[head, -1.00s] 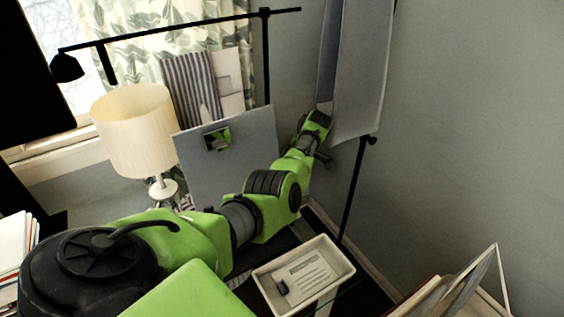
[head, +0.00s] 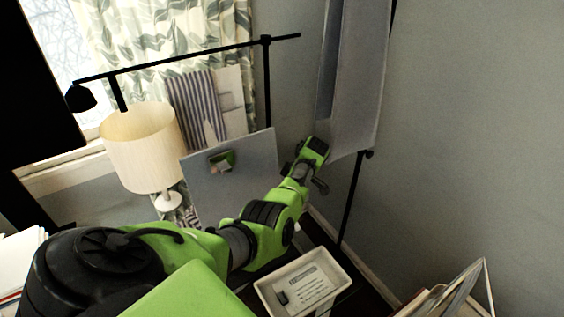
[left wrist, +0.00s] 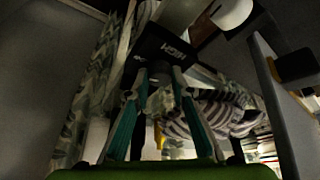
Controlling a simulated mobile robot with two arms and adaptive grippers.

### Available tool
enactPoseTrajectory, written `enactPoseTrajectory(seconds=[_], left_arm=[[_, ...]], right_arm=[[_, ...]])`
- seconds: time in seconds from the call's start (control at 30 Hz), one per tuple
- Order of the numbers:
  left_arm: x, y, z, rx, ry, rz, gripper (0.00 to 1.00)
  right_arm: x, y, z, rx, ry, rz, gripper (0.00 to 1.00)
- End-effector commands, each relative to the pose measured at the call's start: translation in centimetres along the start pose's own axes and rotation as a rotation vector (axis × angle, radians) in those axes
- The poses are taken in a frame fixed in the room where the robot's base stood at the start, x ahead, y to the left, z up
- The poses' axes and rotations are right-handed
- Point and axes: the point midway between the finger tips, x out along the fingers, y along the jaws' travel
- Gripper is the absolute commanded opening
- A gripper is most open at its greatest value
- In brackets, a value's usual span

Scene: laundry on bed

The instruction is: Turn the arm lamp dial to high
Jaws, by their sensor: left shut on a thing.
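The black arm lamp (head: 180,62) reaches across the upper left in the head view, with its small shade (head: 81,97) at the left end. In the left wrist view a black plate marked HIGH (left wrist: 165,48) lies just beyond the fingers, with a small greyish dial (left wrist: 160,72) at its lower edge. My left gripper (left wrist: 159,84) is shut on the dial, its teal fingers either side of it; the exact contact is dark. In the head view my left arm stretches toward the corner, and its fingertips are hidden. My right gripper is not in view.
A cream table lamp (head: 145,150) stands left of a grey panel (head: 230,185). Grey cloth (head: 350,80) hangs close to my left wrist from a black stand (head: 352,195). A white tray (head: 335,292) lies below my arm. The wall at right is clear.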

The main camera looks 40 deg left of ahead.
Motion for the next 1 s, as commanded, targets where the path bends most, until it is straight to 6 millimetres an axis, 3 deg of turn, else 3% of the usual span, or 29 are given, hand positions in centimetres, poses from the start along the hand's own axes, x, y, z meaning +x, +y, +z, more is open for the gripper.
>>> enactPoseTrajectory(seconds=[0.03,0.1,0.4,1.0], left_arm=[[-0.6,-0.2,-0.3,0.039,0.001,0.014,0.0],[-0.6,-0.2,-0.3,0.094,0.002,0.038,0.0],[-0.4,-0.3,-0.2,0.299,0.0,0.123,0.0],[0.0,-0.2,-0.1,0.44,-0.001,0.184,0.0]], right_arm=[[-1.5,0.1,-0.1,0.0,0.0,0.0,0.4],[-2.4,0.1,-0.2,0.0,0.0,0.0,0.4],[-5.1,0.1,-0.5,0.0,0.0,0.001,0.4],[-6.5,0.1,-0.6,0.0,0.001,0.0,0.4]])
